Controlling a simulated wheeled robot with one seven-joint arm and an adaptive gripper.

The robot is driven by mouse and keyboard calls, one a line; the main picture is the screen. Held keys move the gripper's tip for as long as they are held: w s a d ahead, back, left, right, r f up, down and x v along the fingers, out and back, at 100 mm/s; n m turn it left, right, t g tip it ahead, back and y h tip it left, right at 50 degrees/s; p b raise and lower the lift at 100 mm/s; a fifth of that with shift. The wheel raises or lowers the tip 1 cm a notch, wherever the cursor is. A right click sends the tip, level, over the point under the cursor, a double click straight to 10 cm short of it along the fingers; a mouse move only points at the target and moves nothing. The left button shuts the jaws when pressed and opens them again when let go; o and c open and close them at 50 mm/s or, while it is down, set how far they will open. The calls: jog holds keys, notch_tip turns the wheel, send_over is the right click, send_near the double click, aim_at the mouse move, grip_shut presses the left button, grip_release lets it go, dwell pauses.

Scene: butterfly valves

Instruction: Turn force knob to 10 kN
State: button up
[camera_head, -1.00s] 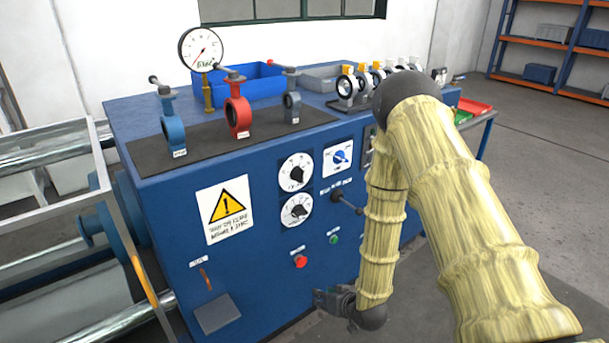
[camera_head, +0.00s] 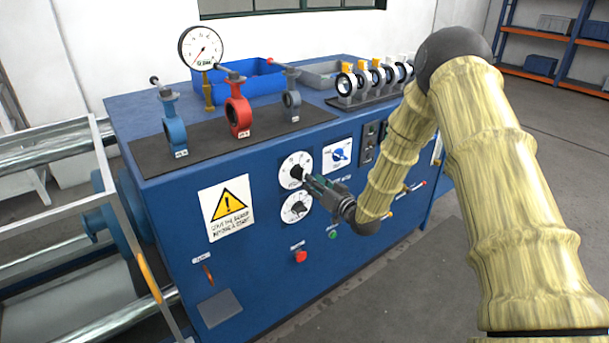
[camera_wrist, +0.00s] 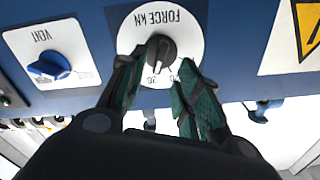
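The force knob is a black knob (camera_wrist: 160,50) on a round white dial plate marked FORCE KN, upside down in the wrist view. In the head view its dial (camera_head: 290,181) is the upper one on the blue machine's front. My gripper (camera_wrist: 161,64) is open, its two green-padded fingers reaching to either side of the knob, with a gap visible between them. In the head view my gripper (camera_head: 308,180) is right at the dial, coming from the lower right. Contact cannot be told. Some scale numbers are hidden by the fingers.
A second white dial (camera_head: 294,210) sits just below. A blue selector switch (camera_head: 340,154) is to the right, and a red button (camera_head: 300,256) lower down. A yellow warning sign (camera_head: 227,208) is to the left. Valves, including a red one (camera_head: 238,110), stand on top.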

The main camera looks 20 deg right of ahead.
aim_at(303, 175)
jog(key=shift+p+x, duration=0.55)
jog(key=shift+x, duration=2.2)
grip_shut()
